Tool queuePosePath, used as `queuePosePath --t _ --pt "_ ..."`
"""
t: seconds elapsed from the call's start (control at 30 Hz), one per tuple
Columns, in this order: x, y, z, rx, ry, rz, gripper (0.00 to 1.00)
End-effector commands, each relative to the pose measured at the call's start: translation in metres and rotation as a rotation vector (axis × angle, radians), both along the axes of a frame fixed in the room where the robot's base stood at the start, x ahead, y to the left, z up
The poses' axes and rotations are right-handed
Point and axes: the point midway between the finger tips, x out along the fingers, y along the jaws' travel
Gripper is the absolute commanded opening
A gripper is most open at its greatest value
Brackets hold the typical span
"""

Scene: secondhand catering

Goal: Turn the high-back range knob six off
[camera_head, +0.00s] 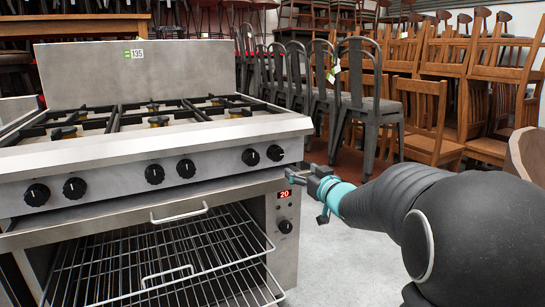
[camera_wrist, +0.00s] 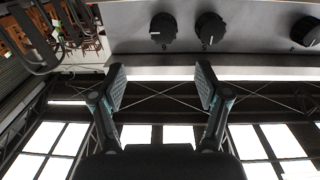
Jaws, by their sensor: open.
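The high-back range (camera_head: 190,145) stands at left with a row of black knobs along its front panel. I take the rightmost one as knob six (camera_head: 275,153); it shows in the wrist view as the leftmost knob (camera_wrist: 163,28), beside another knob (camera_wrist: 210,28). My gripper (camera_head: 302,176) is just right of and below knob six in the head view. In the wrist view my gripper (camera_wrist: 160,82) is open and empty, its fingers apart from the knobs, which lie above the gap between the fingertips.
An open oven with wire racks (camera_head: 170,255) is under the panel, with a red "20" display (camera_head: 285,194) and a lower knob (camera_head: 285,226) beside it. Metal chairs (camera_head: 355,105) and stacked wooden chairs (camera_head: 430,120) stand behind. The floor (camera_head: 335,255) right of the range is clear.

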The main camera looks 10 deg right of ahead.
Motion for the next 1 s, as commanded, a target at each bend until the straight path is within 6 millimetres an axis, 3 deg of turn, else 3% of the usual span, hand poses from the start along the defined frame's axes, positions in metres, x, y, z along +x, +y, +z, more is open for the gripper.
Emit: queuePosePath --t 0.27,0.7,1.0 --pt "0.02 0.009 -0.002 0.013 -0.015 0.037 0.75" --pt "0.095 0.033 -0.002 0.012 -0.014 0.035 0.75" --pt "0.13 0.044 -0.001 0.012 -0.015 0.034 0.75"
